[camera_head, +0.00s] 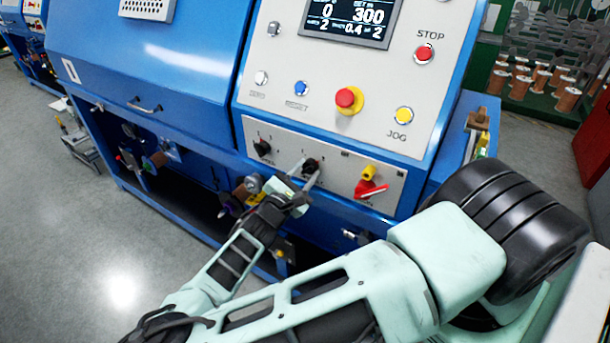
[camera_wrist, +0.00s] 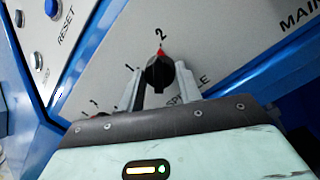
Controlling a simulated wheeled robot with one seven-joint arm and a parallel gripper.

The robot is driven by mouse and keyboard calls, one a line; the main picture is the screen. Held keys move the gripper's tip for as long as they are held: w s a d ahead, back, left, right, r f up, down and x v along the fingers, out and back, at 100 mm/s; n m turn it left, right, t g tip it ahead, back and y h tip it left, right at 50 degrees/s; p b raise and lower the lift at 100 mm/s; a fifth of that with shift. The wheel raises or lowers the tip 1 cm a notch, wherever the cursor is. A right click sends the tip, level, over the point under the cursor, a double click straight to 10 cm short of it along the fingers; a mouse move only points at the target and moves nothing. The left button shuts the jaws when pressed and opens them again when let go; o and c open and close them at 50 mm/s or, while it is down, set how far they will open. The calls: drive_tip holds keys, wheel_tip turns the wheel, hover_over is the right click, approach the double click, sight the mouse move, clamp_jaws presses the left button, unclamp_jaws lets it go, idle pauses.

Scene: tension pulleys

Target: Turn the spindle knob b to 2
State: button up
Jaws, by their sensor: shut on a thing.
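The spindle knob (camera_head: 310,166) is a small black rotary knob on the lower grey panel of the blue machine. In the wrist view the knob (camera_wrist: 159,73) shows a red mark at its top, pointing at the printed "2". A "1" is printed to its left, and the label below is partly hidden by my gripper. My gripper (camera_wrist: 160,76) has one finger on each side of the knob and is shut on it. In the head view my gripper (camera_head: 305,172) reaches the knob from below.
Another black knob (camera_head: 262,147) is to the left. A red switch handle with a yellow part (camera_head: 369,187) is to the right. Above are a red emergency button (camera_head: 348,99), a yellow jog button (camera_head: 404,115), a blue reset button (camera_head: 301,88) and a display (camera_head: 350,17).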

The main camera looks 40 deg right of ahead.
idle(0.4)
drive_tip(key=o, duration=1)
drive_tip(key=shift+a, duration=0.1)
drive_tip(key=b+v, duration=0.5)
drive_tip(key=v, duration=1.2)
drive_tip(key=shift+a+f, duration=0.1)
drive_tip(key=shift+a, duration=0.05)
